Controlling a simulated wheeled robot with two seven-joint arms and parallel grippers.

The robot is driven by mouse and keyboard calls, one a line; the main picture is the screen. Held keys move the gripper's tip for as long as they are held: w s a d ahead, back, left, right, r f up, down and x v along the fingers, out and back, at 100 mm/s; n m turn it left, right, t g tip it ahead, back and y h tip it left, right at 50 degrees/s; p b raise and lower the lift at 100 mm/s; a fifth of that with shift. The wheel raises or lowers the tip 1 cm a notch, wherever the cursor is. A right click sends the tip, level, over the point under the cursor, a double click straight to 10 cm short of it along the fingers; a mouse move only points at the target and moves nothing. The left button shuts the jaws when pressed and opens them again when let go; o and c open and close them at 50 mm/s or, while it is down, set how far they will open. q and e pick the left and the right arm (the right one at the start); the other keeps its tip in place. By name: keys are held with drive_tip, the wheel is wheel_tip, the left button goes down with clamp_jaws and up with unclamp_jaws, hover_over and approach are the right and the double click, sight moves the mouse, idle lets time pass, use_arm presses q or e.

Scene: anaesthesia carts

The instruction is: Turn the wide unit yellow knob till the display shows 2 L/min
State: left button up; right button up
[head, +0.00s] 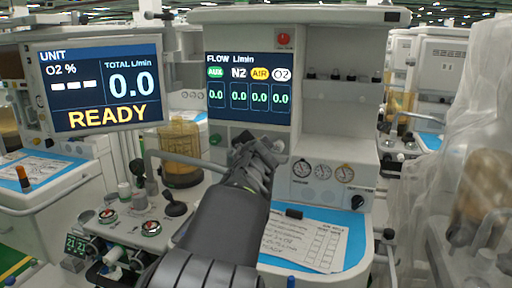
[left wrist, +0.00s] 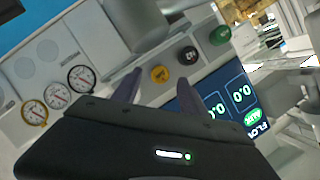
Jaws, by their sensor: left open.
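The wide unit's display (head: 249,88) reads FLOW L/min, with 0.0 under AUX, N2, AIR and O2. The yellow knob (left wrist: 159,74) shows in the left wrist view, on the panel beside a black knob (left wrist: 188,55) and a green knob (left wrist: 220,35). My left gripper (left wrist: 155,93) is open and empty, its two fingers pointing at the panel on either side of the yellow knob's line. I cannot tell whether they touch it. In the head view my left gripper (head: 257,160) covers the yellow knob. My right gripper is not in view.
A second screen (head: 105,86) at left reads READY and total 0.0. Round gauges (head: 323,173) sit right of my gripper. A paper form (head: 305,242) lies on the blue worktop below. A clear plastic drape (head: 480,130) hangs at far right.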

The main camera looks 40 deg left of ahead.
use_arm(q)
drive_tip(key=shift+x, duration=2.1)
drive_tip(key=shift+c, duration=0.5)
clamp_jaws()
